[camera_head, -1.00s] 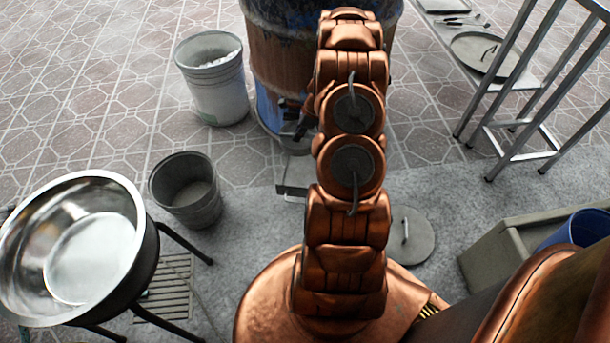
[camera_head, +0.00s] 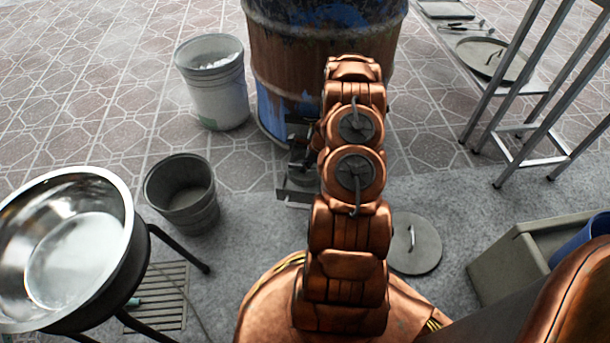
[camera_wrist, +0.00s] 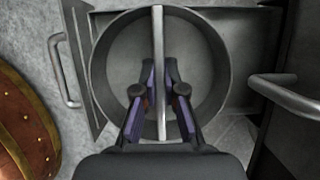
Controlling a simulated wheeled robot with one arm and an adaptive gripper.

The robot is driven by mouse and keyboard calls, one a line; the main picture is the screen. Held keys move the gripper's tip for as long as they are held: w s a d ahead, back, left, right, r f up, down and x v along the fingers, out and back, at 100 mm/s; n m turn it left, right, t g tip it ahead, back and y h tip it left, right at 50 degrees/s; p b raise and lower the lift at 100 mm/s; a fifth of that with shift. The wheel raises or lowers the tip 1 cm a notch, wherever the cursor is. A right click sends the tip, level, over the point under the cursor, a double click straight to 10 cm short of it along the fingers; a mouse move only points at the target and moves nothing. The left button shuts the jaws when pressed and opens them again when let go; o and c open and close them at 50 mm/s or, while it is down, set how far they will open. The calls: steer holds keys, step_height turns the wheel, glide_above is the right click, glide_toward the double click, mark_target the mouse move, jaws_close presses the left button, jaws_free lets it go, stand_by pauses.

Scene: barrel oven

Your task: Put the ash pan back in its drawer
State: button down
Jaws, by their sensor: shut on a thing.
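The ash pan (camera_wrist: 105,72) is a round grey metal pan with a flat bar handle across it in the wrist view. My gripper (camera_wrist: 159,95) is shut on that bar, one finger on each side. The drawer (camera_wrist: 82,62) lies below the pan, with its front plate and loop handle at the left. The pan is over or inside the drawer; I cannot tell if it touches the floor of it. In the head view the drawer (camera_head: 293,197) sticks out at the foot of the barrel oven (camera_head: 280,70), and my arm hides much of the pan.
Another metal handle (camera_wrist: 285,92) is close at the right in the wrist view. In the head view a grey bucket (camera_head: 185,190), a white bucket (camera_head: 215,85) and a steel bowl (camera_head: 70,250) stand left. A round lid (camera_head: 425,245) lies right of my arm.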

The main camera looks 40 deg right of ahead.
step_height(320, 180, down, 4)
steer(key=shift+f+b, duration=0.1)
steer(key=shift+b, duration=0.65)
steer(key=c, duration=1.3)
jaws_free()
steer(key=shift+o, duration=0.2)
